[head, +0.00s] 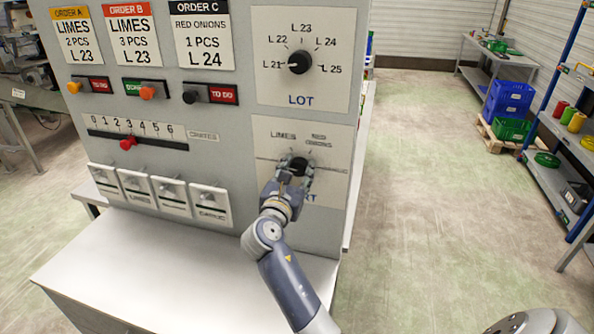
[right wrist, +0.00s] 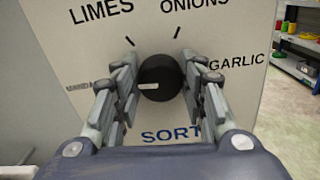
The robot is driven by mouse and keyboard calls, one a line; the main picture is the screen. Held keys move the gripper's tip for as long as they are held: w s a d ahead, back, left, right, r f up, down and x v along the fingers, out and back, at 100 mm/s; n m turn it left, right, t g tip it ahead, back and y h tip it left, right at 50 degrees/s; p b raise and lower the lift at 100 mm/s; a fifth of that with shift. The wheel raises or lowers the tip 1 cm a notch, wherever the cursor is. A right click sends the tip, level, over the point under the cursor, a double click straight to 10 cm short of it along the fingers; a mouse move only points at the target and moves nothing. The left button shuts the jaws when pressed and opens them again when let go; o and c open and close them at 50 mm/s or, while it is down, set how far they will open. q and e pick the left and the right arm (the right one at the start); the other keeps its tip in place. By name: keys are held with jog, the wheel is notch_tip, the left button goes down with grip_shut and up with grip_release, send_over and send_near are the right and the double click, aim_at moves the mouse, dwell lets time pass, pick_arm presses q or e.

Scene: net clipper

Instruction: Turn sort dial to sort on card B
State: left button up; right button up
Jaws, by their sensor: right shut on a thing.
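The sort dial (head: 299,163) is a black round knob on a white plate marked SORT, low on the panel's right. In the right wrist view the dial (right wrist: 160,77) has a white mark on its left side, toward a left label mostly hidden by a finger. LIMES, ONIONS and GARLIC labels show around it. My right gripper (head: 296,178) is shut on the dial, one finger at each side. Card B (head: 132,38), at the panel's top, reads ORDER B, LIMES, 3 PCS, L 23. My left gripper is not in view.
Above the sort plate is the lot dial (head: 300,62), its mark toward L 21. Left are order switches, a crates slider (head: 128,143) near 3, and several flap-like handles. A white ledge (head: 150,255) juts below. Floor to the right is open before the shelves.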

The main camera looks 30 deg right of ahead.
jog(key=m, duration=0.2)
jog(key=shift+m, duration=0.3)
jog(key=m+b, duration=0.1)
jog(key=m, duration=0.1)
jog(key=shift+d+f+m, duration=0.1)
jog(key=shift+m, duration=0.2)
jog(key=m+b, duration=0.2)
jog(key=m, duration=0.3)
jog(key=shift+s, duration=0.15)
jog(key=shift+m, duration=0.4)
jog(key=o, duration=1)
jog(key=shift+o, duration=0.2)
